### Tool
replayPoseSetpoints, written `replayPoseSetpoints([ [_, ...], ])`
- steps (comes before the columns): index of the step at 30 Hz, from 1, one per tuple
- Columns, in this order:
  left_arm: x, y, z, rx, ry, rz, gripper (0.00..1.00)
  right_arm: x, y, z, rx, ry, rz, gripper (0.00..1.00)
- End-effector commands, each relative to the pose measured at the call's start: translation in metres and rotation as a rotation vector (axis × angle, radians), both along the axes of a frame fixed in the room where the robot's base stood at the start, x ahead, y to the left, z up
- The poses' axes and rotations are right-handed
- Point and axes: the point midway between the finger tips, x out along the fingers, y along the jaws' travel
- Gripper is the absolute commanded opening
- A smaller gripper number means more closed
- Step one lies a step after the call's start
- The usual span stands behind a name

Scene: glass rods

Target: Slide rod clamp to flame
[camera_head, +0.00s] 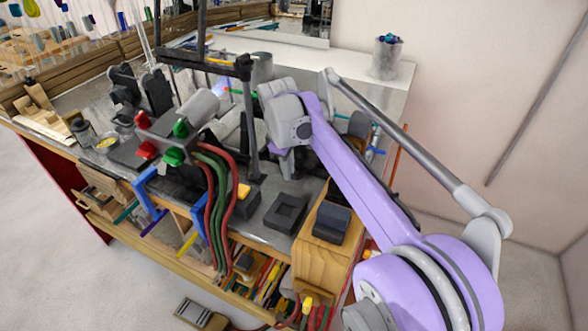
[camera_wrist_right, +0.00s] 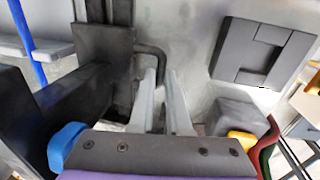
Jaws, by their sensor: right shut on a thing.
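A burner (camera_head: 195,115) with red and green knobs stands on the grey bench. A faint blue-white flame glow (camera_head: 219,88) shows beyond it. A black stand with a horizontal top bar (camera_head: 205,62) rises beside the burner; I cannot clearly tell the rod clamp from the stand's other parts. My right gripper (camera_head: 286,160) is low beside the stand's upright. In the right wrist view its two grey fingers (camera_wrist_right: 165,100) are shut on a dark bent handle (camera_wrist_right: 150,52) that joins a black block (camera_wrist_right: 103,45). The grip point is partly hidden. My left gripper is not in view.
Red and green hoses (camera_head: 212,205) hang over the bench's front edge. A square black pad (camera_head: 286,212) lies near that edge, and a wooden block (camera_head: 322,250) stands beside it. A cup (camera_head: 387,58) stands on the white surface at the back right.

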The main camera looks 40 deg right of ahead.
Motion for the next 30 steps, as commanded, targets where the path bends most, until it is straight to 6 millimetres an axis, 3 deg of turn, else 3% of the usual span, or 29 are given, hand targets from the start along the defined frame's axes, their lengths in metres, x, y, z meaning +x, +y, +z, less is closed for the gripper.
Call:
replayPoseSetpoints([
  [3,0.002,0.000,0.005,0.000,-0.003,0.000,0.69,0.013,0.007,0.002,0.001,-0.005,0.003,0.00],
  [10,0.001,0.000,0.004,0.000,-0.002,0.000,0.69,0.012,0.006,0.001,0.001,-0.004,0.001,0.00],
  [11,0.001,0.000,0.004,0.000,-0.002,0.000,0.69,0.012,0.006,0.001,0.001,-0.003,0.000,0.20],
  [15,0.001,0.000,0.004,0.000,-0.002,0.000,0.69,0.012,0.006,0.001,0.000,-0.003,0.001,0.45],
  [25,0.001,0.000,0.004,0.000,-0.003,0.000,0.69,0.011,0.007,0.003,0.000,-0.003,0.001,0.45],
  [30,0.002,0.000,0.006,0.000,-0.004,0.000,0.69,0.010,0.010,0.025,0.000,-0.003,0.001,0.45],
])
